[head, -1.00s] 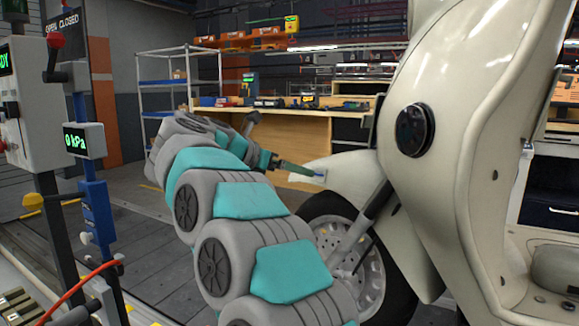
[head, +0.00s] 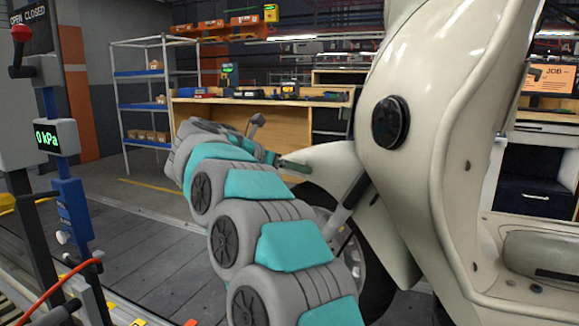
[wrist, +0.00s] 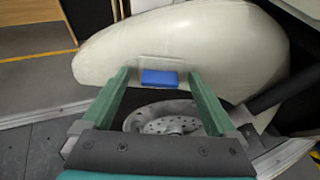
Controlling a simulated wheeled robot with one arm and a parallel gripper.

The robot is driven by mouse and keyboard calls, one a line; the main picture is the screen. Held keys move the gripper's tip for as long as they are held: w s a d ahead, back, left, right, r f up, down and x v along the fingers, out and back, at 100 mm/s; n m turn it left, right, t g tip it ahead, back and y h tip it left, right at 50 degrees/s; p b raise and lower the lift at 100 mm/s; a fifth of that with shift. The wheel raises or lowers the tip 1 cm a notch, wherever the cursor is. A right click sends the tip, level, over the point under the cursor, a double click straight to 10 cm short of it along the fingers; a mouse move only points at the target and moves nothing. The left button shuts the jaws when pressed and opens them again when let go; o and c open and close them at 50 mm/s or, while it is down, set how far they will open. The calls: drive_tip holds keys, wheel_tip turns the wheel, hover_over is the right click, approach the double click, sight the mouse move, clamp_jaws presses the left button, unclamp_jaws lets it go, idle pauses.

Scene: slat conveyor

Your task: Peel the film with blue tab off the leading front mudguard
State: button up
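The cream front mudguard (head: 325,158) sits over the front wheel of a scooter; it fills the upper middle of the wrist view (wrist: 225,45). A blue tab (wrist: 159,78) lies on its side at the lower edge of a faint, pale rectangle of film (wrist: 160,63). My gripper (wrist: 159,73) is open, with one green finger on each side of the tab and nothing held. In the head view my gripper (head: 294,166) is at the mudguard's left end, and the tab cannot be made out. I cannot tell whether the fingertips touch the mudguard.
The wheel's perforated disc (wrist: 165,122) lies below the tab, and a dark strut (wrist: 272,95) is at right. The scooter's cream body (head: 430,120) rises right of my arm. A gauge post (head: 70,190) stands at left. A workbench (head: 265,115) is behind, with open floor before it.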

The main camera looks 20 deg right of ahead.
drive_tip(key=c, duration=1.2)
drive_tip(key=s+a+r+b, duration=0.3)
drive_tip(key=s+a, duration=0.2)
drive_tip(key=shift+s+r, duration=0.15)
drive_tip(key=shift+r, duration=0.05)
drive_tip(key=s+a+r+b, duration=0.2)
drive_tip(key=s+a+r, duration=0.1)
drive_tip(key=s+a, duration=0.2)
drive_tip(key=shift+s+r, duration=0.15)
idle(0.7)
